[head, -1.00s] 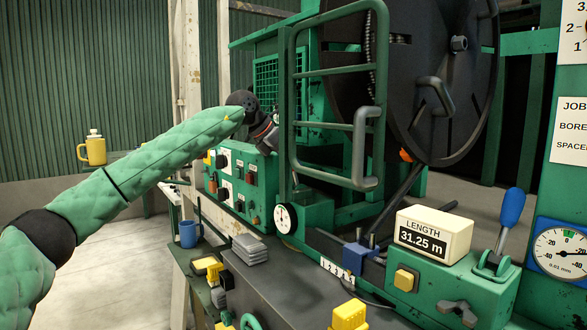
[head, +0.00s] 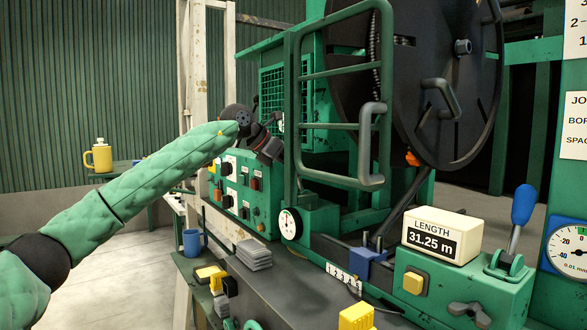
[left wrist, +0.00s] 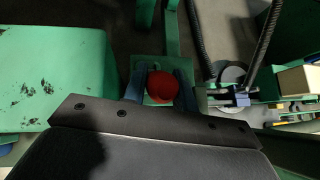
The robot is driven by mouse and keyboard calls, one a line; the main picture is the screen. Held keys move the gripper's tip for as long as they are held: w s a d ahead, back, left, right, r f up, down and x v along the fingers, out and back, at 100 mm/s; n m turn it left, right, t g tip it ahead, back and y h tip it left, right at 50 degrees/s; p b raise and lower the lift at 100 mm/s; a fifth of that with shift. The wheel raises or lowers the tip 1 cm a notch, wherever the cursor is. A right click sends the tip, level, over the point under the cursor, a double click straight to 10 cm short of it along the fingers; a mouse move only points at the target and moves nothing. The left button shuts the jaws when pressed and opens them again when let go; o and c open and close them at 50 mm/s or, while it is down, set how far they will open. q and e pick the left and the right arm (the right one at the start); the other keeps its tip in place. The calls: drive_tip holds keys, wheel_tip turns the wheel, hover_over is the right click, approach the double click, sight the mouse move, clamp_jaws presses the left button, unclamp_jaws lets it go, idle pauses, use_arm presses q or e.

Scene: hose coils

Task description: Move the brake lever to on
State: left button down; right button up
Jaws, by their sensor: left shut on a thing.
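A red round knob (left wrist: 162,86) shows in the left wrist view, and I take it to be the top of the brake lever. My left gripper (left wrist: 161,82) is shut on it, one bluish finger on each side. The rest of the lever is hidden below the knob, so I cannot tell its position. In the head view my left wrist (head: 262,145) is beside the green control box, and its fingers and the knob are hidden there. My right gripper is not in view.
A green control box (head: 238,190) with switches stands just below my left wrist. A green guard frame (head: 293,130) and large dark reel (head: 445,90) are to the right. A blue-handled lever (head: 523,205) stands by the length counter (head: 440,237). A blue mug (head: 193,243) is on the bench.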

use_arm(q)
drive_tip(key=c, duration=1.3)
unclamp_jaws()
drive_tip(key=shift+a, duration=0.15)
drive_tip(key=shift+o, duration=1)
drive_tip(key=shift+a, duration=0.1)
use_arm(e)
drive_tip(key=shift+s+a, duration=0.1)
use_arm(q)
drive_tip(key=shift+s, duration=0.1)
drive_tip(key=shift+a+r, duration=0.15)
drive_tip(key=v, duration=0.7)
drive_tip(key=shift+b, duration=0.45)
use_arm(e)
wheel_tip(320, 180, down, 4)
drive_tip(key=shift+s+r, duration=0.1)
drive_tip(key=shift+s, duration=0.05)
